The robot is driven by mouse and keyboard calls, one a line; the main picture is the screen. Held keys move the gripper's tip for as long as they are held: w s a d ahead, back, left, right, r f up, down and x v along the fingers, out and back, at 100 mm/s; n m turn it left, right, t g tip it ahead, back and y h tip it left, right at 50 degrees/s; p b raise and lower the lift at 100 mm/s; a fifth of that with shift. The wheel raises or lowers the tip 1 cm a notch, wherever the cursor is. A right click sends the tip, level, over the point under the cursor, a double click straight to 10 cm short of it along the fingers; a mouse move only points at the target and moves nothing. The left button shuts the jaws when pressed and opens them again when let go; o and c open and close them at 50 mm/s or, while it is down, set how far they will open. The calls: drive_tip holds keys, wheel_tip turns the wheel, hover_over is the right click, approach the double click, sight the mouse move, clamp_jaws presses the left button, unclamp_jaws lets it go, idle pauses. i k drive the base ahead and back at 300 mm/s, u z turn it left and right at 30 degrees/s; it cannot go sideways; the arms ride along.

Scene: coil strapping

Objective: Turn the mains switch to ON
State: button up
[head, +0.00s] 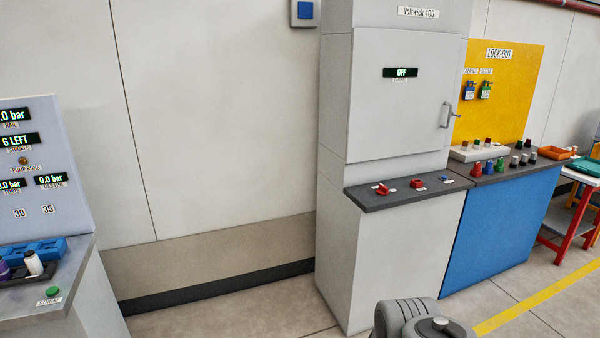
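A tall grey cabinet labelled Voltwick 400 (335,180) stands right of the middle in the head view. Its small display (401,72) reads OFF in green. A dark ledge (400,199) juts from its front. On the ledge are a larger red switch handle (382,188) at the left, a smaller red control (417,183) in the middle and a small bluish control at the right (445,178). Their labels are too small to read, so I cannot tell which is the mains switch. My gripper is not in view; only a grey part of my arm shows at the bottom.
A yellow LOCK-OUT board (515,65) with padlocks stands right of the cabinet, above a blue bench (500,235) holding several coloured items. A gauge console (70,165) stands at the left. The cabinet door has a handle (446,115). Floor before the cabinet looks clear.

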sight(382, 189)
drive_tip(key=u, duration=0.05)
drive_tip(key=i, duration=2.7)
drive_tip(key=z, duration=0.1)
